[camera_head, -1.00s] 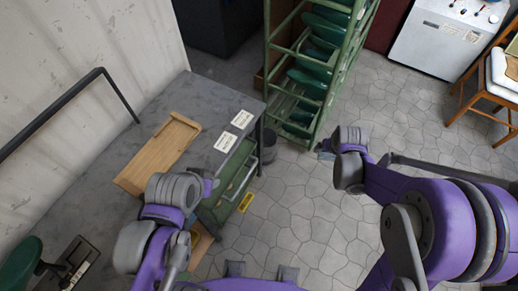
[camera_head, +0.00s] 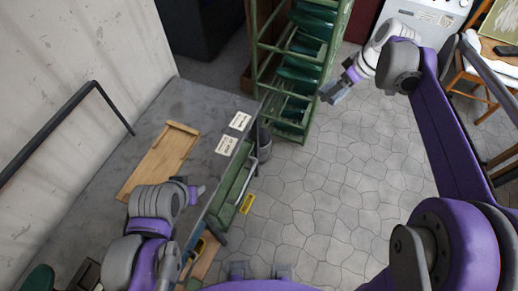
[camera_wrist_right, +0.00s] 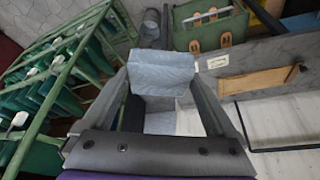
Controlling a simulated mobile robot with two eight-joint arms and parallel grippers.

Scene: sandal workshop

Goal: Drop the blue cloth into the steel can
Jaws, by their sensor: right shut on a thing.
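The blue cloth (camera_wrist_right: 160,72) shows pale blue-grey in the right wrist view, between the fingers of my right gripper (camera_wrist_right: 160,60). My right gripper (camera_head: 335,92) is shut on it, held out over the floor in front of the green rack in the head view. I cannot make out the cloth in the head view. The steel can (camera_head: 264,143) is a grey cylinder on the floor between the bench and the rack, partly hidden. It also seems to show in the right wrist view (camera_wrist_right: 151,25). My left gripper (camera_head: 195,190) is over the bench, its jaws too unclear to read.
The green rack (camera_head: 300,75) with green sandal-like pieces stands behind the can. The paved floor (camera_head: 310,190) is open to the right.

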